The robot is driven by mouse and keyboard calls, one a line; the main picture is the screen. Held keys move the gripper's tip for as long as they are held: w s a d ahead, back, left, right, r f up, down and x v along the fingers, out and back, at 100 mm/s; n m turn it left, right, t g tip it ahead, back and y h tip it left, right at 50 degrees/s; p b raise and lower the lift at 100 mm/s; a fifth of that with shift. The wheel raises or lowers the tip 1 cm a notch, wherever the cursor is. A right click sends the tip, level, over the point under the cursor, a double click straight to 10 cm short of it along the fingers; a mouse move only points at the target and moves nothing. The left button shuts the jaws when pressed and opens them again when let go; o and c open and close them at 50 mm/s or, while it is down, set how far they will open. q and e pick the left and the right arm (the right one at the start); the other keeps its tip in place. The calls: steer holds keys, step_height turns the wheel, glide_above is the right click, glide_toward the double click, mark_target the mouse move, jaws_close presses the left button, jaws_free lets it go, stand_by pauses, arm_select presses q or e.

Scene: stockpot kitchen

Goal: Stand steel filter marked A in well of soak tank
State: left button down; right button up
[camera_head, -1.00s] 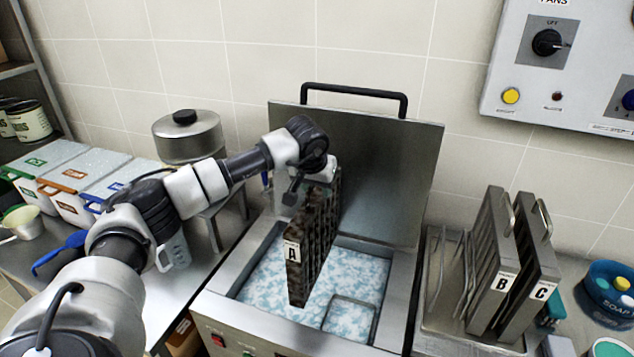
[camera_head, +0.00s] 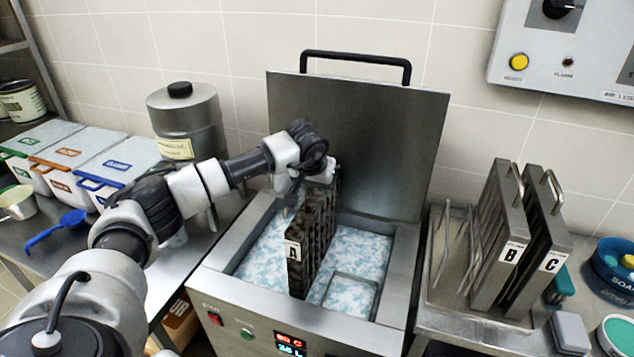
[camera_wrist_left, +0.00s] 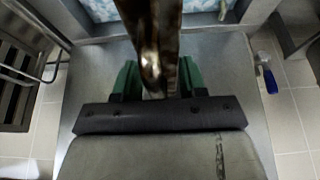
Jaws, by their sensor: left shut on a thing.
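The steel filter marked A (camera_head: 313,245) is dark, browned and slatted, with its label toward me. My left gripper (camera_head: 322,172) is shut on its upper back part and holds it upright over the soak tank (camera_head: 225,262). In the left wrist view the filter's brown metal (camera_wrist_left: 152,40) sits between the green fingertips of the gripper (camera_wrist_left: 155,82). Foamy bluish water (camera_head: 372,252) fills the tank, and a square outlined well (camera_head: 352,292) shows at its front right. Whether the filter's lower edge touches the water I cannot tell. My right gripper is not in view.
The tank's lid (camera_head: 360,140) stands open behind. Filters B (camera_head: 500,235) and C (camera_head: 542,240) stand in a rack to the right. A steel pot (camera_head: 187,115) and lidded boxes (camera_head: 75,160) are on the left counter.

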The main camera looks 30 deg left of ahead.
arm_select(q)
steer(key=shift+f+b, duration=8.2)
steer(key=shift+f, duration=3.65)
steer(key=shift+f+b, duration=0.65)
steer(key=shift+f, duration=0.15)
steer(key=c, duration=0.6)
jaws_free()
steer(key=shift+o, duration=0.4)
steer(key=shift+s+f, duration=0.1)
steer(key=shift+f, duration=0.1)
steer(key=v, duration=1.1)
